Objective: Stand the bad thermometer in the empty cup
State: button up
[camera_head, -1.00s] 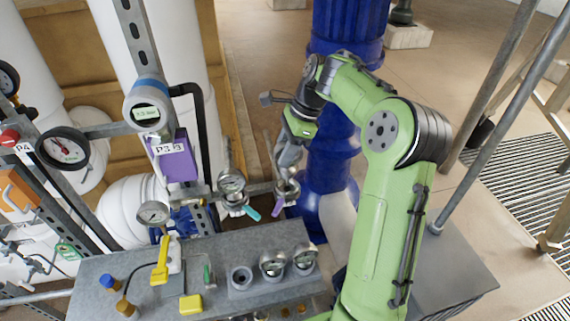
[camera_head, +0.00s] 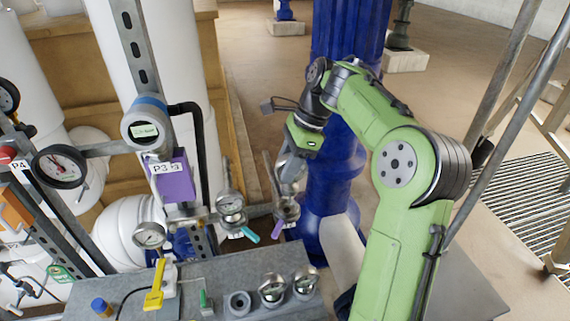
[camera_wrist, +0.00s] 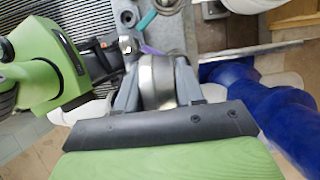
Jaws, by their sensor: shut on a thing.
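My gripper (camera_head: 292,172) points down beside the blue column. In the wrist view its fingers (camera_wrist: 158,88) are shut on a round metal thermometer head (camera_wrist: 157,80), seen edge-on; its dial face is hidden. In the head view my gripper is just above the pipe fitting with the purple lever (camera_head: 277,228). I cannot tell whether the held thermometer's stem is still in that fitting.
Another gauge (camera_head: 230,204) stands on the pipe by the teal lever (camera_head: 250,236). The grey bench (camera_head: 240,268) also carries a yellow-handled item (camera_head: 154,292) and a blue-capped item (camera_head: 101,307). A purple box (camera_head: 174,180), a gauge (camera_head: 150,235) and the blue column (camera_head: 335,185) stand close around.

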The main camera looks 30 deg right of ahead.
aim_at(295, 184)
jog(key=s+a+b, duration=0.1)
jog(key=s+b, duration=0.4)
jog(key=s, duration=0.1)
jog(key=shift+a, duration=0.4)
dwell(0.9)
